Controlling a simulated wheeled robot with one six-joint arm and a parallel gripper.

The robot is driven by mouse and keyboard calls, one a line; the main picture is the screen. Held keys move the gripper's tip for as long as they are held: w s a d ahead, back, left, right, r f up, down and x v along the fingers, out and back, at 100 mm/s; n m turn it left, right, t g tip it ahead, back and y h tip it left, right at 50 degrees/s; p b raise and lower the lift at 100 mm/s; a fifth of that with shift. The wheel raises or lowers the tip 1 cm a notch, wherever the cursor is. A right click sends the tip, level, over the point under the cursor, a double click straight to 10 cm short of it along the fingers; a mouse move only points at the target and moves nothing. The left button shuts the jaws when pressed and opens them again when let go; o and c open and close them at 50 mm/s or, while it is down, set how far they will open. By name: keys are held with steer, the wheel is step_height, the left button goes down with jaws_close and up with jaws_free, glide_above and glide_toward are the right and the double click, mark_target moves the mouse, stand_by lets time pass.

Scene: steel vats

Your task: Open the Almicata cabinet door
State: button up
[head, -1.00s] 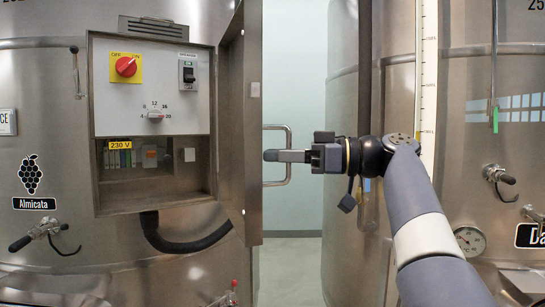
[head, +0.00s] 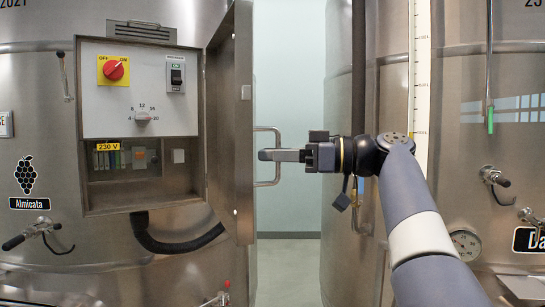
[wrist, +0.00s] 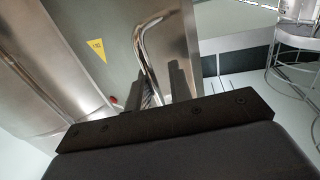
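A bent-bar handle (head: 281,150) sticks out from the door's right face. My gripper (head: 267,155) reaches in from the right at the handle's height and overlaps it. In the wrist view, the handle (wrist: 140,40) runs down to my gripper's two fingers (wrist: 165,90), which look parted around its bar. Contact cannot be made out.
Inside the cabinet are a red switch (head: 113,69), a dial (head: 142,117) and a 230 V label (head: 107,147). A black hose (head: 175,245) hangs below. A second vat (head: 340,210) stands right behind my arm. A pale wall gap lies between the vats.

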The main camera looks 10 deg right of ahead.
steer(key=shift+d, duration=0.25)
steer(key=b+v, duration=0.1)
steer(key=v, duration=0.9)
steer(key=shift+s, duration=0.15)
